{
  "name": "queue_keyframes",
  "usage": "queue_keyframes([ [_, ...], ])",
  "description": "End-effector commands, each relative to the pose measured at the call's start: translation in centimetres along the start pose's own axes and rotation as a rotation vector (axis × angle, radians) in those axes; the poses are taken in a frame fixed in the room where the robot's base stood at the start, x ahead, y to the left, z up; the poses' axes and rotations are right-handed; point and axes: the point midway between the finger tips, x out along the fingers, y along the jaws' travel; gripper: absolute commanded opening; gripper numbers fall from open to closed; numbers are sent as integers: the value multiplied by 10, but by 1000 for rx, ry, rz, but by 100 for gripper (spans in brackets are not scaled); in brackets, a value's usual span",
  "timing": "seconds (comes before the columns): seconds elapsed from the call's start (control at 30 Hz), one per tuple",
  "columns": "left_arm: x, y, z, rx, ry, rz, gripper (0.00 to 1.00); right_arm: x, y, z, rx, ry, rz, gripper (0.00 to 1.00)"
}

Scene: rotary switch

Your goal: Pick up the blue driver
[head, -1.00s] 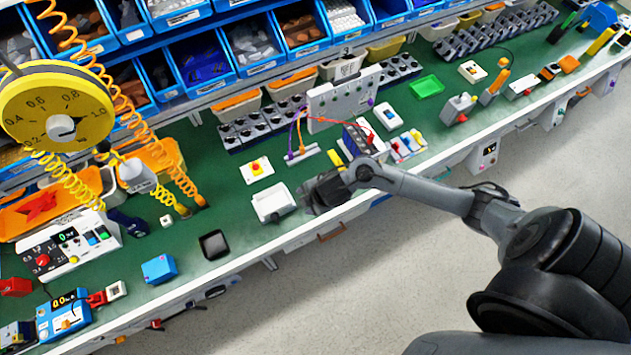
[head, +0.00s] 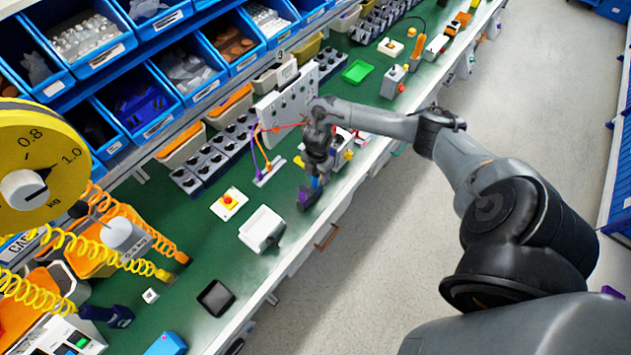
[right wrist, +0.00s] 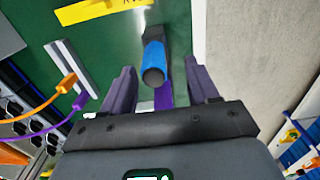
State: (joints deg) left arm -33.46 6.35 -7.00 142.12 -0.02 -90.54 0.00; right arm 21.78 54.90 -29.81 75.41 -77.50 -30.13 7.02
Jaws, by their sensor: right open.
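The blue driver (right wrist: 154,62), a blue cylinder with a dark part behind it, is over the green bench top in the right wrist view. It shows between and just beyond the fingers of my right gripper (right wrist: 160,85), which is open. I cannot tell whether a finger touches it. In the head view my right gripper (head: 309,195) points down near the front edge of the bench, and a small bit of the blue driver (head: 315,182) shows there. Most of it is hidden by the gripper. My left gripper is not in view.
A yellow strip (right wrist: 95,10) lies on the bench in the right wrist view. The bench's front edge (right wrist: 199,60) is close on the right.

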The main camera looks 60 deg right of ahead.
Motion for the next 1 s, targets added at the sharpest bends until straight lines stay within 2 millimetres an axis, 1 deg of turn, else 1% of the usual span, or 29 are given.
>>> queue_keyframes([
  [0.17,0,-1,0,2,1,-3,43,10,1,0,2,0,0,59],
  [0.4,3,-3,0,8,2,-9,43,41,6,0,2,1,-1,59],
  [0.5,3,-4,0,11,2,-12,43,50,6,1,1,-1,1,59],
  [0.6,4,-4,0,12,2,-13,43,54,6,1,-1,-1,1,59],
  [0.83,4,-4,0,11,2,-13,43,55,6,1,-1,-2,2,59],
  [0.87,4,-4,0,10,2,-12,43,54,6,1,-1,-2,2,56],
  [1.0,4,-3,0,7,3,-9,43,54,6,1,-1,-2,2,35],
])
